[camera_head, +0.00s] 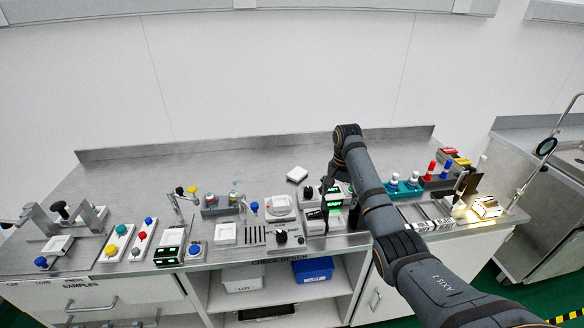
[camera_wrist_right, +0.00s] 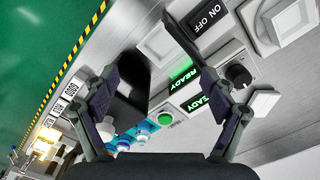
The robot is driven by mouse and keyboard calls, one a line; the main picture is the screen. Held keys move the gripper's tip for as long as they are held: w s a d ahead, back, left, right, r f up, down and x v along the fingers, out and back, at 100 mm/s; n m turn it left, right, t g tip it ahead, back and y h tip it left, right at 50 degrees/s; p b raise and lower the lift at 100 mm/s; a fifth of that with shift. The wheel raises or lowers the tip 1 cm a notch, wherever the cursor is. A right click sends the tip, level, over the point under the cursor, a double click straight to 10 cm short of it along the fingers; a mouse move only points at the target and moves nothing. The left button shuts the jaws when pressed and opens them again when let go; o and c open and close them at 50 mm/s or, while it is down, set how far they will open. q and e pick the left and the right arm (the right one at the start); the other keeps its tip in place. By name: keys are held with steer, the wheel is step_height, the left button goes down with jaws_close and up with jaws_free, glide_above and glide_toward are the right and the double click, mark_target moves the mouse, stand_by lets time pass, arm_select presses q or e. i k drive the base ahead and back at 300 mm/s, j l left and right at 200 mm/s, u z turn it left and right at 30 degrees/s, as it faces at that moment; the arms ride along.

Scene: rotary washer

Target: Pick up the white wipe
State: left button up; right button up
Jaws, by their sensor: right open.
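The white wipe looks to be the small white square (camera_head: 297,174) lying flat on the bare bench top, behind the row of devices, in the head view. A plain white square beside a black knob, likely the same wipe (camera_wrist_right: 263,103), shows at the right of the right wrist view. My right gripper (camera_head: 333,196) points down over the lit READY devices, to the right of the wipe and apart from it. In the right wrist view its fingers (camera_wrist_right: 158,75) are spread with nothing held between them. My left gripper is not in view.
READY displays (camera_wrist_right: 182,77) and a black knob (camera_wrist_right: 238,75) lie close to my right fingers. A teal rack (camera_head: 402,189) of bottles stands to the right. Panels with buttons (camera_head: 117,240) fill the bench's left front. The bench top behind the devices (camera_head: 230,165) is mostly clear.

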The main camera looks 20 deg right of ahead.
mark_target(297, 174)
steer(key=i, duration=1.05)
